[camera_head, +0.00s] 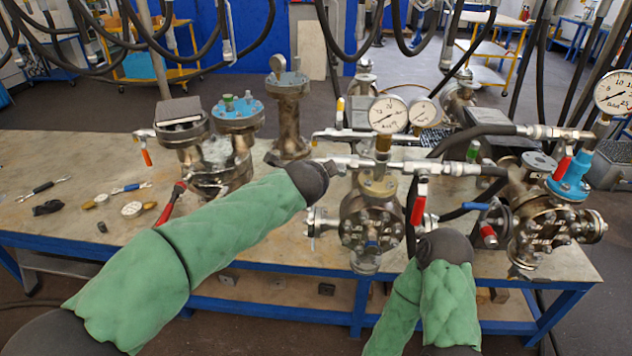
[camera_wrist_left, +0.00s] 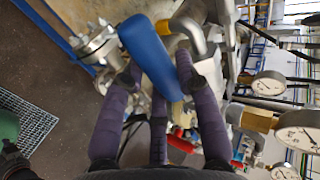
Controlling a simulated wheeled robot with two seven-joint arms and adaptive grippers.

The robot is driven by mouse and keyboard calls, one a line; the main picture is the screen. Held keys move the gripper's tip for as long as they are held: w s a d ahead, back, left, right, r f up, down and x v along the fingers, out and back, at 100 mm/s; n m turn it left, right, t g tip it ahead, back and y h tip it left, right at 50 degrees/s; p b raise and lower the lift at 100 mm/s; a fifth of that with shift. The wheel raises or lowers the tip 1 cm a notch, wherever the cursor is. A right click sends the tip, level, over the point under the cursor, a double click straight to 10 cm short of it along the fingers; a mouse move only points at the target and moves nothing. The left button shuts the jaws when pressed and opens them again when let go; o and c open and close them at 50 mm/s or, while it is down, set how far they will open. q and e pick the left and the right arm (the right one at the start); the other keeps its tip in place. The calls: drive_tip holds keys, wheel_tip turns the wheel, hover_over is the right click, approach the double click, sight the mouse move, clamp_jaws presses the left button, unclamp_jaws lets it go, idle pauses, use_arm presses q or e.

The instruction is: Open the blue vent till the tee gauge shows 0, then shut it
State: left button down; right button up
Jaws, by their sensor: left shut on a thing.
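The blue vent handle (camera_wrist_left: 148,42) lies between the purple fingers of my left gripper (camera_wrist_left: 158,75) in the left wrist view, which are shut on it. In the head view my left gripper (camera_head: 332,168) is at the left end of the silver pipe tee, and the blue handle is hidden there. The tee gauge (camera_head: 388,114) stands on a brass fitting above the middle flanged vessel (camera_head: 371,222); its needle is too small to read surely. My right gripper (camera_head: 432,222) is low beside the red lever (camera_head: 418,200); its fingers are not clear.
A second gauge (camera_head: 423,112) is just behind, and another gauge (camera_head: 614,92) is at the far right. The right vessel (camera_head: 540,235) has a blue fitting. Black hoses cross the bench. Tools and a red-handled wrench (camera_head: 170,203) lie on the left of the bench (camera_head: 60,222).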

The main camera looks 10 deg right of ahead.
use_arm(q)
drive_tip(key=shift+m+y, duration=0.3)
idle(0.4)
drive_tip(key=c, duration=0.9)
unclamp_jaws()
drive_tip(key=shift+o, duration=0.2)
drive_tip(key=shift+r, duration=0.1)
drive_tip(key=shift+s+r, duration=0.1)
drive_tip(key=shift+s+r, duration=0.2)
drive_tip(key=shift+s, duration=0.05)
drive_tip(key=v, duration=1.1)
drive_tip(key=shift+s+a+f, duration=0.15)
